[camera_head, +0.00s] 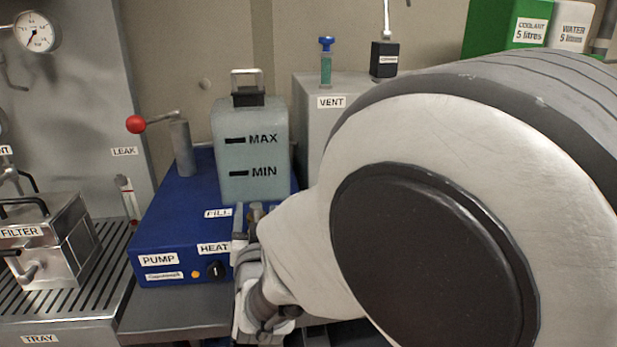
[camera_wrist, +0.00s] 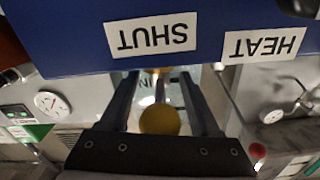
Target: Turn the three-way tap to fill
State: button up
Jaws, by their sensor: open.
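A round yellow knob (camera_wrist: 159,120) shows between my gripper's fingers in the wrist view; it looks like the tap's handle end. My gripper (camera_wrist: 160,80) is open, one finger on each side of the knob; I cannot tell whether either touches it. In the head view my gripper (camera_head: 248,222) is at the front right of the blue unit (camera_head: 180,225), just right of the FILL label (camera_head: 217,213). The tap is mostly hidden there by my gripper and arm. A SHUT label (camera_wrist: 152,35) is on the blue face in the wrist view.
A tank (camera_head: 248,185) marked MAX and MIN stands behind my gripper. A red-knobbed lever (camera_head: 136,124) rises at the unit's left. The HEAT label (camera_head: 214,248) and black dial (camera_head: 215,270) are close to my gripper. A filter box (camera_head: 62,245) sits left.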

grip_shut()
dwell(0.4)
dwell(1.1)
